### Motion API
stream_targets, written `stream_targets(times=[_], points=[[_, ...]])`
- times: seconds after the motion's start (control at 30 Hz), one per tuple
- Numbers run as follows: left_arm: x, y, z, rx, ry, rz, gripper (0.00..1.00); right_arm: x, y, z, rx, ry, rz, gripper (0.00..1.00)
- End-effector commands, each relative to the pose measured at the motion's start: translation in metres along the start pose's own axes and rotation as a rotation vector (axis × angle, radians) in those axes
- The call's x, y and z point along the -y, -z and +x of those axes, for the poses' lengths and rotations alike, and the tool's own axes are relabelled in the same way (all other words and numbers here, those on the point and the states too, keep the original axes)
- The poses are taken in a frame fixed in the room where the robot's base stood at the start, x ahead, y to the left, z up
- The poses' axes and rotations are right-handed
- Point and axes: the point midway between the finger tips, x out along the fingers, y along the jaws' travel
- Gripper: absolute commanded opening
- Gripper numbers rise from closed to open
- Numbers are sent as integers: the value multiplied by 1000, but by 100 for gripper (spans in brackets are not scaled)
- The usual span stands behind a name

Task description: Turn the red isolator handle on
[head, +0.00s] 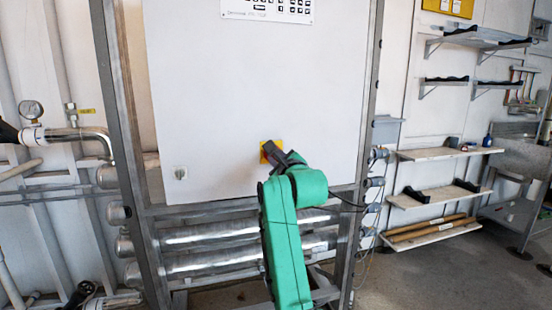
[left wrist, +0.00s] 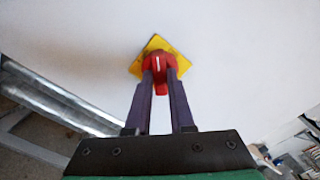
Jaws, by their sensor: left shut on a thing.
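The red isolator handle (left wrist: 160,65) sits on a yellow plate (left wrist: 154,44) on a white cabinet door. In the left wrist view the plate looks like a diamond, and a white line on the handle runs up the picture, along the fingers. My left gripper (left wrist: 160,78) is shut on the handle, with one dark finger on each side of it. In the head view the yellow plate (head: 264,157) shows at the tip of my gripper (head: 272,153), and the handle is hidden behind the gripper. My right gripper is not in view.
Silver tubes (head: 210,262) lie below the cabinet inside a grey frame. Pipes and a gauge (head: 31,110) are at left. Wall shelves (head: 440,153) stand at right, with open floor before them.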

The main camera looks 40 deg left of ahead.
Motion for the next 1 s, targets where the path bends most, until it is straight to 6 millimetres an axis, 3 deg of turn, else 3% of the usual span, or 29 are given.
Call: stream_targets(times=[0.37, 0.8, 1.0], points=[[0, 0, 0, 0, 0, 341, 0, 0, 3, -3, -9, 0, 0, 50], [0, 0, 0, -1, 0, 681, 0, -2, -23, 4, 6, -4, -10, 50], [0, 0, 0, -1, -1, 760, 0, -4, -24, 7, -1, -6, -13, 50]])
